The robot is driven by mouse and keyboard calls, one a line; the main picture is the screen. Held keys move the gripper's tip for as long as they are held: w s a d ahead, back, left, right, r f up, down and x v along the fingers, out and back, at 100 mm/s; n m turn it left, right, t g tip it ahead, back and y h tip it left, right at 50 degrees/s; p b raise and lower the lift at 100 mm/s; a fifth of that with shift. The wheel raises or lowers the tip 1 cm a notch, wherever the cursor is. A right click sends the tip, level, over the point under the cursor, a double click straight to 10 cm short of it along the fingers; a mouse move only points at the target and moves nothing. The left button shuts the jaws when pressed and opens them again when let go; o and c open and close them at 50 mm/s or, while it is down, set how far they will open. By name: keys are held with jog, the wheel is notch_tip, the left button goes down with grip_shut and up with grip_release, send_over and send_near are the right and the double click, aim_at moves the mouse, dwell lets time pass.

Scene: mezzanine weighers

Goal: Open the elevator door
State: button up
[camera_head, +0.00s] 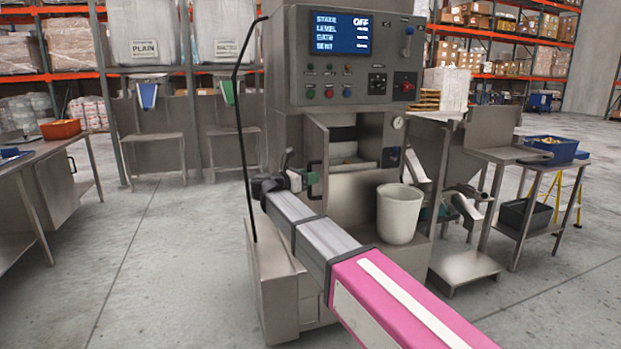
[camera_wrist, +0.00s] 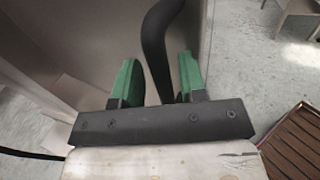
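The machine (camera_head: 345,60), a tall grey metal cabinet, stands in the middle of the head view. A narrow light-grey door panel (camera_head: 317,138) is at the left side of its opening, which shows a dark inside. The panel appears to stand ajar. A black bar handle (camera_head: 312,163) is on the panel, and it shows as a thick curved bar in the wrist view (camera_wrist: 160,45). My gripper (camera_head: 306,178) has green fingers, also in the wrist view (camera_wrist: 158,80). They are apart, one on each side of the handle, with visible gaps. The handle's lower end is hidden by my gripper.
A white bucket (camera_head: 399,215) stands at the right front of the machine. A control panel with a screen (camera_head: 341,33) reading OFF is above. Metal tables stand left (camera_head: 62,160) and right (camera_head: 530,160). The floor (camera_head: 150,270) at the left front is clear.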

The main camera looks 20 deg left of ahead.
jog(key=v, duration=1.1)
dwell(0.6)
